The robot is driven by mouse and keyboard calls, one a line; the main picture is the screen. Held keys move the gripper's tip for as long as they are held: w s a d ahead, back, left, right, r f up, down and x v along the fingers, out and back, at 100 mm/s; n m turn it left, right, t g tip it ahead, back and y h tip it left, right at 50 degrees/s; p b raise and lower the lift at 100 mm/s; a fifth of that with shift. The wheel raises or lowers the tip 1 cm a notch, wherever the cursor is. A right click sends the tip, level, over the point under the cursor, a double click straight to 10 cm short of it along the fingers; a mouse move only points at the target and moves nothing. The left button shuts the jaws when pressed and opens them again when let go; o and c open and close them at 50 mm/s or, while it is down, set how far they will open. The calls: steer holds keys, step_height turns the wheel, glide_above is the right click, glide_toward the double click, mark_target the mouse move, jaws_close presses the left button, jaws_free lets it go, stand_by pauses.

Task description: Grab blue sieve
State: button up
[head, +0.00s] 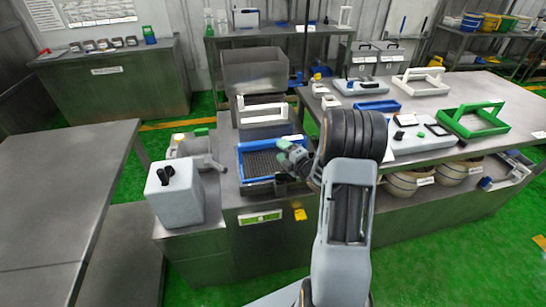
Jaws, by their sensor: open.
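The blue sieve (246,165), a blue rectangular frame with a dark mesh, sits on a low metal bench left of the middle in the head view. My gripper (284,158) is at the right end of the sieve, over or beside its right edge. It is open, and nothing shows between its fingers. Whether the fingers touch the frame I cannot tell. My wrist and arm hide what lies just to the right of the sieve.
A grey box (180,204) with dark handles stands left of the sieve. A white-handled frame (262,118) is behind it. A green-handled frame (474,119) lies on the right table (510,90). The left table (60,190) is bare.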

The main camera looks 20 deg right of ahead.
mark_target(274, 147)
steer(key=p+x, duration=0.1)
steer(key=x, duration=0.4)
steer(key=shift+d+f, duration=0.1)
jaws_close()
stand_by(0.4)
stand_by(0.4)
